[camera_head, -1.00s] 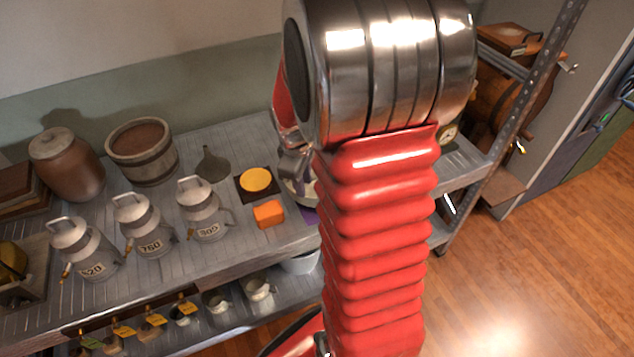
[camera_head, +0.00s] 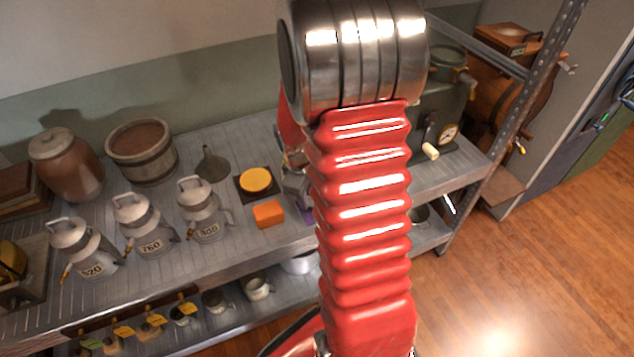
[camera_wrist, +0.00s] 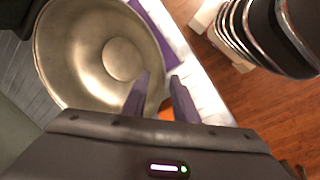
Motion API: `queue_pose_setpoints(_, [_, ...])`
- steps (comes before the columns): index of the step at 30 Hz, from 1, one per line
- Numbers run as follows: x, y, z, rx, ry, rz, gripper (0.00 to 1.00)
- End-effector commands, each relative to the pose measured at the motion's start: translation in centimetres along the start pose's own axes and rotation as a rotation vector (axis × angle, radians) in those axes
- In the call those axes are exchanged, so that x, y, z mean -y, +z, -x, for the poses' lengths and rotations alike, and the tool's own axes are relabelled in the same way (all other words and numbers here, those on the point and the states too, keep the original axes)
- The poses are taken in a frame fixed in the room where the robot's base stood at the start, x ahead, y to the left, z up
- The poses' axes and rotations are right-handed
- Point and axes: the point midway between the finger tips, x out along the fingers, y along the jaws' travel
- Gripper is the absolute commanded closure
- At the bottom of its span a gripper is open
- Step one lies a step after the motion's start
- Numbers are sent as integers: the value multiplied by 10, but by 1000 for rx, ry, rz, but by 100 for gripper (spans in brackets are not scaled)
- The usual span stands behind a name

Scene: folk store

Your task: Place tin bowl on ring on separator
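The tin bowl (camera_wrist: 75,55) fills the left of the wrist view, its round inside facing the camera. My gripper (camera_wrist: 160,85) has two purple-grey fingers spread apart at the bowl's right rim. One finger overlaps the bowl's inside and the other lies outside the rim; I cannot tell whether either touches. In the head view my arm hides most of the gripper and bowl. The green separator (camera_head: 432,115), with a crank and a dial, stands at the right end of the shelf, partly behind my arm.
Left of my arm on the shelf are an orange block (camera_head: 268,214), a yellow disc (camera_head: 256,180) on a dark plate, a funnel (camera_head: 212,165) and several numbered cans. A purple mat (camera_wrist: 160,30) lies beside the bowl. A metal shelf post (camera_head: 520,110) rises right of the separator.

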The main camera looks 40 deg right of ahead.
Motion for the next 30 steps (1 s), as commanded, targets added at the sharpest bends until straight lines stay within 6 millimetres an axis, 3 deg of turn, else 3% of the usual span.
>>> queue_pose_setpoints(7, [0, 0, -23, 1, -1, 1, 74])
queue_pose_setpoints(24, [0, 0, -24, 0, 1, 2, 74])
queue_pose_setpoints(30, [0, 0, -24, 0, 1, 2, 86])
